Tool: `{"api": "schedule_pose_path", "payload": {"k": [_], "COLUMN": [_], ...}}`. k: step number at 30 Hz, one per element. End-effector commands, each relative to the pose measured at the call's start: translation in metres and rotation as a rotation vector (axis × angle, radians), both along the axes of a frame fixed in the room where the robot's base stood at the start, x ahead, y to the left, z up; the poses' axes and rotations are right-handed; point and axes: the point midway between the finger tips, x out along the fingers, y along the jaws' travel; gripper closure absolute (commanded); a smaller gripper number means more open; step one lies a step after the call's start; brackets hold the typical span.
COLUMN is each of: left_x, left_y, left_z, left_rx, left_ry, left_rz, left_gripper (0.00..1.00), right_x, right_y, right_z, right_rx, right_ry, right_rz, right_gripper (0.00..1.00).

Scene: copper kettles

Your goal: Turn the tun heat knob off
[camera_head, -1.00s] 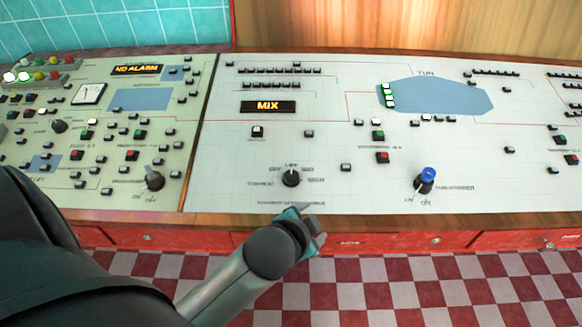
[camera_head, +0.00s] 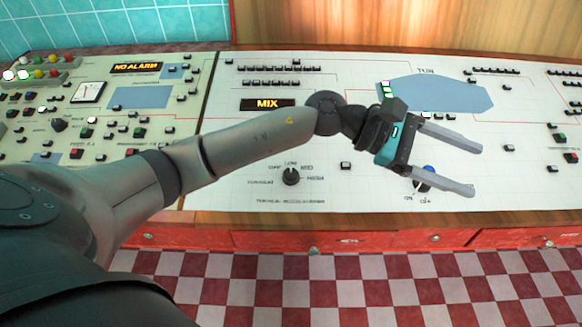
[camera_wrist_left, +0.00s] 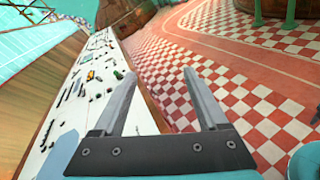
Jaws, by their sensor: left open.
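My left gripper (camera_head: 476,170) is open over the right part of the console, its two grey fingers pointing right. A blue-capped knob (camera_head: 428,169) on the panel shows between the fingers, partly hidden by the lower one. The gripper appears above it, and no touch can be made out. A black rotary knob (camera_head: 291,177) stands further left, below my forearm, ringed by small labels. The labels are too blurred to say surely which knob is the tun heat one. In the left wrist view the open, empty fingers (camera_wrist_left: 160,78) show with no knob between them.
The white console (camera_head: 240,190) carries many small buttons and a blue tun shape (camera_head: 460,95). A greenish panel (camera_head: 110,185) adjoins at left. Red drawers (camera_head: 380,241) run below the wooden front edge. The chequered floor (camera_head: 350,290) in front is clear.

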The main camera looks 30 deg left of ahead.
Motion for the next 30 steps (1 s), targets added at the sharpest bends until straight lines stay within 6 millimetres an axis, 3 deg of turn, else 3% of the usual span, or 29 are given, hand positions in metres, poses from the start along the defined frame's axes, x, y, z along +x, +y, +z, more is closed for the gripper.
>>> {"api": "schedule_pose_path", "payload": {"k": [5,8,12,16,19,23,30], "left_x": [0.011,0.019,0.026,0.025,0.022,0.019,0.018], "left_y": [0.066,0.123,0.207,0.265,0.292,0.304,0.304], "left_z": [-0.051,-0.069,-0.072,-0.063,-0.056,-0.057,-0.095], "left_rx": [0.521,0.796,1.112,1.297,1.373,1.408,1.406], "left_ry": [-0.263,-0.339,-0.353,-0.315,-0.284,-0.263,-0.259], "left_rz": [-0.220,-0.346,-0.501,-0.603,-0.646,-0.674,-0.678], "left_gripper": [0.25,0.25,0.25,0.25,0.25,0.25,0.25], "right_x": [0.000,0.000,0.000,0.000,0.000,0.000,0.000], "right_y": [0.000,0.000,-0.001,-0.001,-0.001,0.000,0.000], "right_z": [0.001,0.001,0.001,0.001,0.001,0.001,-0.004], "right_rx": [-0.001,-0.001,-0.001,-0.001,-0.001,-0.001,0.000], "right_ry": [0.000,0.000,0.000,0.000,0.000,0.001,0.001], "right_rz": [0.000,-0.001,-0.001,-0.001,-0.001,-0.001,0.000], "right_gripper": [0.50,0.50,0.50,0.50,0.50,0.50,0.50]}}
